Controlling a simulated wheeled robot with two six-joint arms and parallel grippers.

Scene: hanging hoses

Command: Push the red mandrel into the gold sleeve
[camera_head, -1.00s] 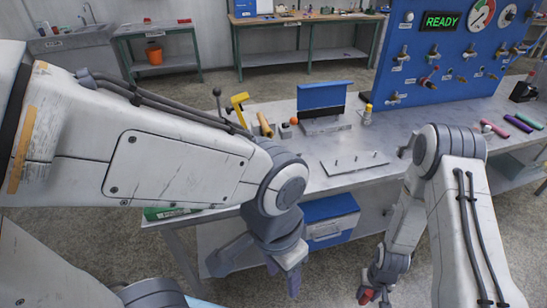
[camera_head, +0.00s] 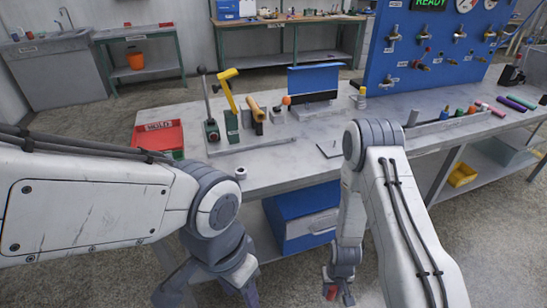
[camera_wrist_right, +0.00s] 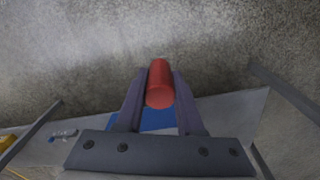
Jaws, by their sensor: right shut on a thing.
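The red mandrel (camera_head: 331,291) is a short red cylinder low in the head view, in front of the bench. My right gripper (camera_wrist_right: 160,92) is shut on the mandrel; its round end (camera_wrist_right: 160,97) shows between the two fingers in the wrist view. The gold sleeve (camera_head: 256,110) looks like a tilted, tan-gold cylinder on a holder on the bench, beside a yellow-handled clamp (camera_head: 228,90). The mandrel is well away from the sleeve. My left gripper (camera_head: 240,288) hangs low in front of the bench, partly cut off; its jaws are unclear.
A black-knobbed lever (camera_head: 207,98) stands left of the clamp. A red bin (camera_head: 159,136) is at the bench's left. A blue-backed stand (camera_head: 314,80) and a blue valve panel (camera_head: 425,60) are behind. A blue box (camera_head: 300,218) sits under the bench.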

